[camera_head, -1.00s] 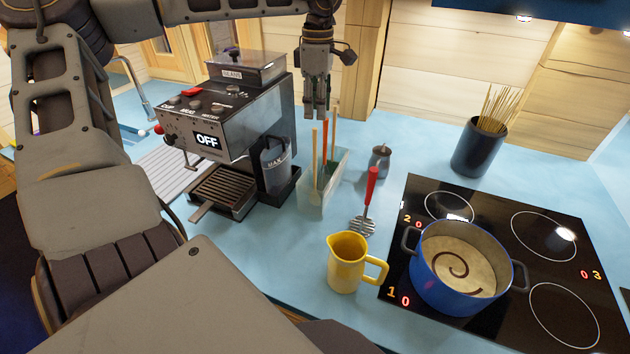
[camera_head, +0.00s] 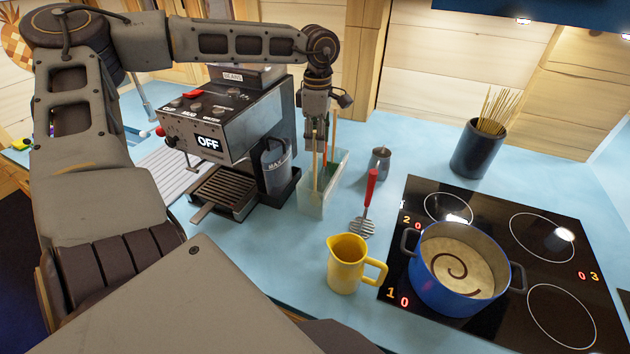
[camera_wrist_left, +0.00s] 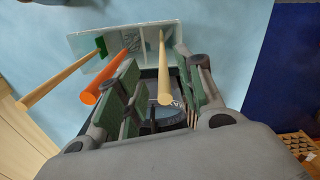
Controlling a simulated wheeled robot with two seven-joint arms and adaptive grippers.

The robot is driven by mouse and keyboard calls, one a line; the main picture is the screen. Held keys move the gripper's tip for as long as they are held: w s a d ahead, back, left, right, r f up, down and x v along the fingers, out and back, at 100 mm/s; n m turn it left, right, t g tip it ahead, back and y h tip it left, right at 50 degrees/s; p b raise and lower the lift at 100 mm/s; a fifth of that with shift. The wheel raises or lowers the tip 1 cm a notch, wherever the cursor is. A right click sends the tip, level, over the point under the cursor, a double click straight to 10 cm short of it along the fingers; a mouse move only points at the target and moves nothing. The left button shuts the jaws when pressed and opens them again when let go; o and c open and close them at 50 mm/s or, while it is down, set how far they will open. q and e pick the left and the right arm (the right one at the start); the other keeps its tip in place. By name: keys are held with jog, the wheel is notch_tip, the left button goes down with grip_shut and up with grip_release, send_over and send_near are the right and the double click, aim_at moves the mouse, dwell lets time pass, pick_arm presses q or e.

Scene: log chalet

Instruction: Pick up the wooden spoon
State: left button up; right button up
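The wooden spoon (camera_head: 315,178) stands in a clear utensil holder (camera_head: 312,208), handle up. In the left wrist view, its pale handle (camera_wrist_left: 164,80) rises between the fingers of my left gripper (camera_wrist_left: 160,75). The gripper (camera_head: 315,142) is open, above the holder and around the handle's upper part; I cannot tell whether a finger touches it. An orange-handled utensil (camera_wrist_left: 105,82) and a wooden-handled utensil with a green end (camera_wrist_left: 60,80) stand beside it in the holder. My right gripper is not in view.
A coffee machine (camera_head: 230,130) stands left of the holder. A red-handled masher (camera_head: 368,195), a small grey jar (camera_head: 380,163) and a yellow jug (camera_head: 346,265) are to its right. A blue pot (camera_head: 455,290) sits on the hob (camera_head: 545,265). A dark container (camera_head: 475,150) holds thin sticks.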

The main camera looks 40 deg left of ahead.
aim_at(315, 154)
pick_arm(q)
jog(key=shift+s+a+f+p, duration=0.15)
jog(key=shift+f+p, duration=0.15)
jog(key=shift+f, duration=0.35)
jog(key=shift+s+f+p, duration=0.1)
jog(key=shift+f+p, duration=0.2)
jog(key=shift+f, duration=1.65)
jog(key=shift+c, duration=0.3)
grip_shut()
